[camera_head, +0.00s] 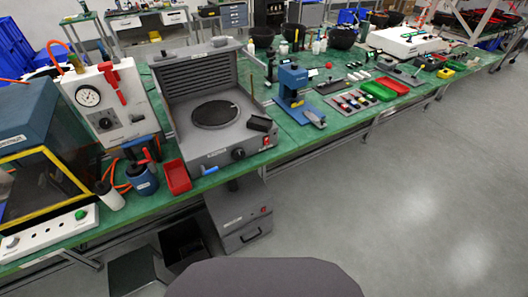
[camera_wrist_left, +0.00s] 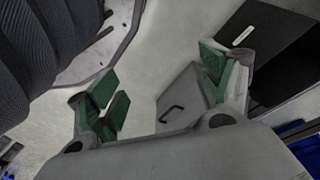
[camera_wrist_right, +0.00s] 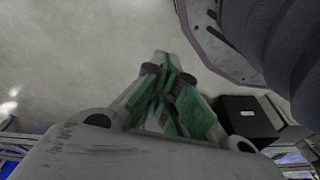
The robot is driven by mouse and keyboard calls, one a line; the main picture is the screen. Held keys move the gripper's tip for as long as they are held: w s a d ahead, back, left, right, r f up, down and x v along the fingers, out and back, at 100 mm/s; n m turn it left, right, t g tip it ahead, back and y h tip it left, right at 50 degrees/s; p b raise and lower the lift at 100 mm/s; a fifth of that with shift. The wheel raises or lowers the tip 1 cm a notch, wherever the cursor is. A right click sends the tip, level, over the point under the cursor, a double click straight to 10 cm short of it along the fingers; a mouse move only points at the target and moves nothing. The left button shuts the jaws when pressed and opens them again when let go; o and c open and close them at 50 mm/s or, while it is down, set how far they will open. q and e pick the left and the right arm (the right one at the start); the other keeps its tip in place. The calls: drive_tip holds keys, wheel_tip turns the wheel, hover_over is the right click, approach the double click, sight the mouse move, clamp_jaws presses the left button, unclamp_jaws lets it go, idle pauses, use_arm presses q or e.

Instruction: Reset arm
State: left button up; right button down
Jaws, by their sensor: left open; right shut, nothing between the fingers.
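My left gripper (camera_wrist_left: 158,92) shows in the left wrist view with its green-padded fingers spread wide and nothing between them. My right gripper (camera_wrist_right: 163,88) shows in the right wrist view with its green-padded fingers together and nothing held. Both hang over grey floor, beside my own base. Neither gripper nor arm shows in the head view.
A green-topped bench (camera_head: 290,128) runs across the head view. It carries a grey hotplate unit (camera_head: 182,84), a blue press (camera_head: 291,80), a gauge box (camera_head: 107,103) and a red bin (camera_head: 177,176). A grey cabinet (camera_head: 240,215) stands below. Open floor (camera_head: 420,200) lies right.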

use_arm(q)
drive_tip(key=s+a+r+p, duration=0.1)
drive_tip(key=s+a+p, duration=0.2)
drive_tip(key=s+p, duration=0.5)
drive_tip(key=s+a+g+p, duration=0.1)
drive_tip(key=s+a+p, duration=0.2)
drive_tip(key=s+p, duration=0.5)
drive_tip(key=shift+s+r+y, duration=0.35)
drive_tip(key=shift+s+y, duration=0.05)
drive_tip(key=shift+s, duration=0.75)
use_arm(e)
drive_tip(key=s+d+r, duration=0.1)
drive_tip(key=s+d, duration=0.2)
drive_tip(key=s, duration=0.6)
drive_tip(key=s+d+g, duration=0.1)
drive_tip(key=s+d, duration=0.2)
drive_tip(key=s, duration=0.6)
drive_tip(key=shift+s+r+h, duration=0.15)
drive_tip(key=shift+r+h, duration=0.15)
drive_tip(key=shift+r, duration=0.05)
